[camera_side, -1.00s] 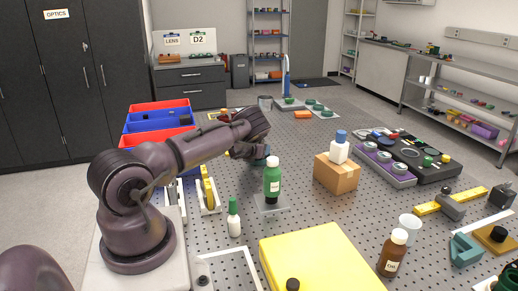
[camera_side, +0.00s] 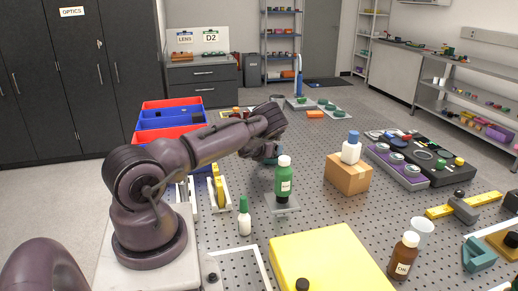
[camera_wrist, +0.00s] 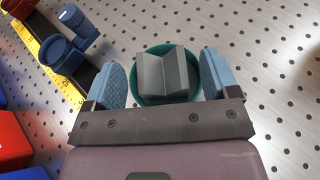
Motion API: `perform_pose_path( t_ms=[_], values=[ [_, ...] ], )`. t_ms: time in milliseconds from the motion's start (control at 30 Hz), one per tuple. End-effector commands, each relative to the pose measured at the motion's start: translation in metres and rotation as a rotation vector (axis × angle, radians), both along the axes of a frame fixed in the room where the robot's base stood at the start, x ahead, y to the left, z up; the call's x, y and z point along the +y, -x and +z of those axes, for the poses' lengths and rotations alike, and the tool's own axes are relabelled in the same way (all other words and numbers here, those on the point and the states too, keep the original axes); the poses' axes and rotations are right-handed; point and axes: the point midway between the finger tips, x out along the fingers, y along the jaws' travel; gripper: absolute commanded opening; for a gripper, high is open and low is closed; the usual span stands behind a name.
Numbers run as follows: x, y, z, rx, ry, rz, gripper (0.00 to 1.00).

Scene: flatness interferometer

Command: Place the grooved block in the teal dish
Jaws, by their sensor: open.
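The grey grooved block (camera_wrist: 163,75) shows in the wrist view with its V groove facing the camera. It sits inside the rim of the round teal dish (camera_wrist: 140,90), and looks to rest in it. My gripper (camera_wrist: 161,72) is open, with a blue padded finger on each side of the block and a visible gap to both. In the side view my gripper (camera_side: 268,152) is low over the table behind the green bottle. The block cannot be made out there.
A cardboard box (camera_side: 347,174) stands to the right, and red and blue bins (camera_side: 170,122) to the left. In the wrist view a yellow ruler (camera_wrist: 50,50) with blue parts lies upper left.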

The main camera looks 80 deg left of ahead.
Motion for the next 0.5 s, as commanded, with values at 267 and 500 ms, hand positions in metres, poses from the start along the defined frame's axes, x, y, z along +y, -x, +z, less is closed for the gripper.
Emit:
perform_pose_path(
  t_ms=[267,500],
  values=[
    [-0.032,0.032,0.019,0.001,0.000,0.002,0.81],
    [-0.056,0.056,0.033,0.000,0.000,0.001,0.81]
  ],
)
